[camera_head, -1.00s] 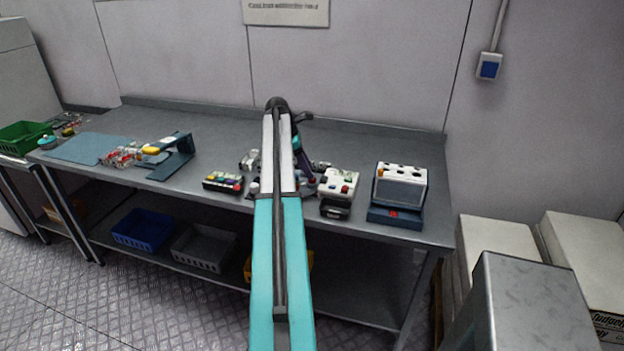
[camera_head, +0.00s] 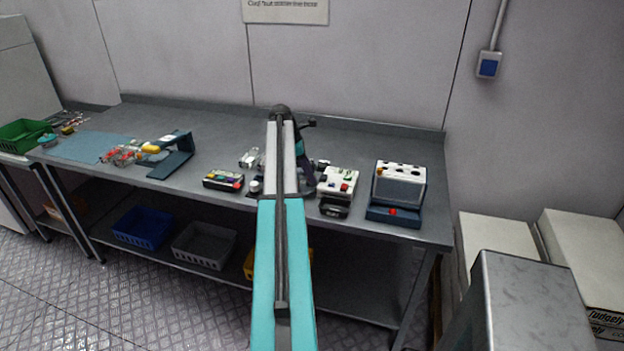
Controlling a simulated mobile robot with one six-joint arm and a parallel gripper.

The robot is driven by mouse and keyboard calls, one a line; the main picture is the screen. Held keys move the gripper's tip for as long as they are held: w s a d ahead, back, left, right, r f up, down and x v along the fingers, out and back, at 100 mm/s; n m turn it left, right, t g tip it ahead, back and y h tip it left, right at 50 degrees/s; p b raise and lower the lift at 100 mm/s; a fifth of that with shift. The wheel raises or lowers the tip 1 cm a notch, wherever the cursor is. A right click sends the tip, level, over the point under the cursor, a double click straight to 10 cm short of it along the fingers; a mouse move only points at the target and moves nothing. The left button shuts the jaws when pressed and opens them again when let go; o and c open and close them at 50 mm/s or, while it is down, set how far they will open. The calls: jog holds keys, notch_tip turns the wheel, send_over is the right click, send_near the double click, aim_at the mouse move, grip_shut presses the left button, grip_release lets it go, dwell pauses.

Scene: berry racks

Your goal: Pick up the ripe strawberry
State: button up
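No strawberry can be picked out for certain. Small red items (camera_head: 123,156) sit in what look like clear trays at the left of the workbench, too small to identify. My teal and white arm rises through the middle of the view and folds over at a dark joint. My gripper is hidden or too small behind the arm, over the bench's middle, so its fingers and any contents cannot be made out.
The grey workbench (camera_head: 215,125) holds a dark blue stand (camera_head: 176,158), a box of coloured blocks (camera_head: 222,180), a white device (camera_head: 337,182) and a blue-and-white machine (camera_head: 398,190). A green crate (camera_head: 22,136) stands far left. Bins sit on the lower shelf. The bench's back is clear.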

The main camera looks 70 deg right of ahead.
jog(key=shift+c, duration=0.9)
jog(key=shift+r, duration=0.15)
jog(key=shift+r+b, duration=0.75)
jog(key=shift+r, duration=0.7)
jog(key=shift+a+r, duration=0.15)
jog(key=shift+a, duration=0.1)
jog(key=w+a+r+b, duration=0.1)
jog(key=w+a+b, duration=0.1)
jog(key=a, duration=1.3)
jog(key=shift+a+r+b, duration=0.2)
jog(key=shift+r+b, duration=0.05)
jog(key=shift+b, duration=0.65)
jog(key=shift+w, duration=0.1)
